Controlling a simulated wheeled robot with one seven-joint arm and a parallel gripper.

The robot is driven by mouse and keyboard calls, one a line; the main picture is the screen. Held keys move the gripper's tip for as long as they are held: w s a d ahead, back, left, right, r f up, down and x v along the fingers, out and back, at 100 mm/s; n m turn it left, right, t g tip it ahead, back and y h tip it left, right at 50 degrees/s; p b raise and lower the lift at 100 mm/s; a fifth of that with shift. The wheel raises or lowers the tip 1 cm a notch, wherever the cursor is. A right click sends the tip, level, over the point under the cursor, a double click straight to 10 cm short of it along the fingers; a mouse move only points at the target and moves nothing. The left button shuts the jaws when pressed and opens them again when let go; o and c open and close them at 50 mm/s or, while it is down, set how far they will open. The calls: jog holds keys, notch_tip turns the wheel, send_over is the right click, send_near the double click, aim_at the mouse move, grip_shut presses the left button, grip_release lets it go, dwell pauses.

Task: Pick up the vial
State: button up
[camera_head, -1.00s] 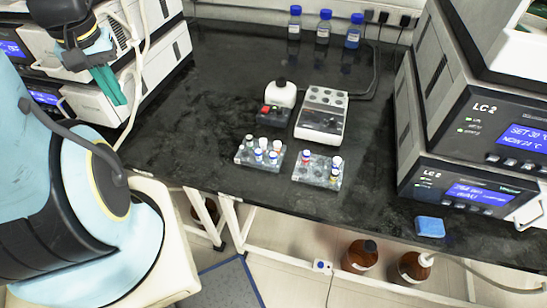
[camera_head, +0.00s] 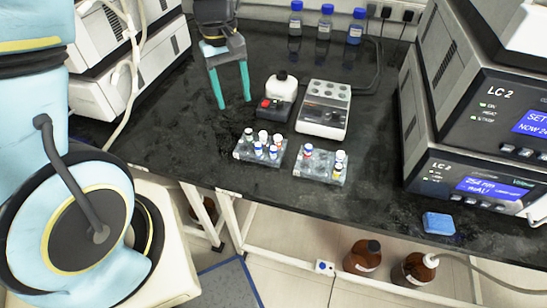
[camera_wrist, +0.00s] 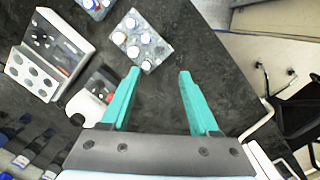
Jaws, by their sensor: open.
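Several small vials with white, blue and dark caps (camera_head: 276,152) stand in the left clear rack (camera_head: 243,156), near the front edge of the bench. Which vial the task means cannot be told. My gripper (camera_head: 235,102) is open and empty, with teal fingers pointing down, behind and left of the left rack. In the wrist view, my gripper (camera_wrist: 158,73) has one rack (camera_wrist: 150,61) with white-topped vials just beyond its left fingertip.
Blue-capped bottles (camera_head: 324,36) stand at the back. Instruments (camera_head: 470,150) flank the bench on the right.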

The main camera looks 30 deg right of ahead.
jog(key=s+d+f, duration=0.4)
jog(key=s+d, duration=0.1)
jog(key=d, duration=0.2)
send_over(273, 148)
jog(key=shift+g, duration=0.3)
jog(key=f, duration=0.5)
jog(key=shift+w+d+f, duration=0.2)
jog(key=shift+d, duration=0.05)
jog(key=shift+s+a+f+p, duration=0.15)
jog(key=shift+f+p, duration=0.45)
jog(key=shift+f, duration=1.95)
grip_shut()
